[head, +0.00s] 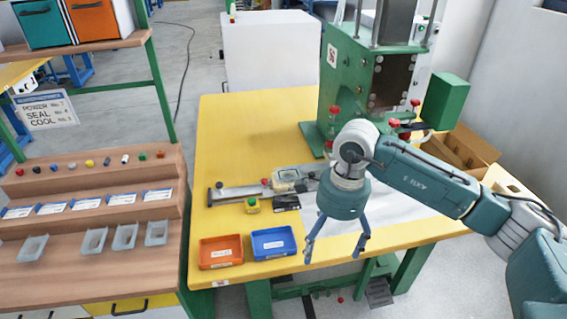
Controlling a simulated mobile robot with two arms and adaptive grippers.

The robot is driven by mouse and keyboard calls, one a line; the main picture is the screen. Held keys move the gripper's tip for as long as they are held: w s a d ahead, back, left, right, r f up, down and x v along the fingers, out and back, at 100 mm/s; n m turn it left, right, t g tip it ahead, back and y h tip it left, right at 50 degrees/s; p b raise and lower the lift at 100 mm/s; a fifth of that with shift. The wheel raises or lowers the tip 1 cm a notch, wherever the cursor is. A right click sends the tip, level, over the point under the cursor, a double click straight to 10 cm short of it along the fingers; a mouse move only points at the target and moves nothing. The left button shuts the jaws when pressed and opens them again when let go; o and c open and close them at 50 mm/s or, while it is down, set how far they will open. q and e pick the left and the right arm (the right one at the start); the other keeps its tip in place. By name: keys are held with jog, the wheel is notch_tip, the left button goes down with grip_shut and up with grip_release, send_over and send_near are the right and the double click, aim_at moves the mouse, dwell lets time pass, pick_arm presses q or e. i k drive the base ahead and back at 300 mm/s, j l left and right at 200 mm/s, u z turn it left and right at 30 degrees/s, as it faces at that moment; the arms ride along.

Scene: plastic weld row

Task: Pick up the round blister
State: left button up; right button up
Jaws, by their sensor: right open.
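I cannot make out a clearly round blister. A small clear, pale pack (286,183) lies on the metal slide fixture (236,194) in the middle of the yellow table; its shape is too small to tell. My right gripper (334,255) hangs with its blue fingers spread and nothing between them. It is near the table's front edge, to the right of the blue tray (272,252) and nearer than the clear pack. My right arm hides part of the white sheet and the table behind it. My left gripper is not in view.
An orange tray (221,262) stands left of the blue one. The green press (349,95) and a cardboard box (462,150) stand behind. The table's back left (240,130) is clear.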

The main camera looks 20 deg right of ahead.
aim_at(287, 174)
jog(key=i, duration=1.25)
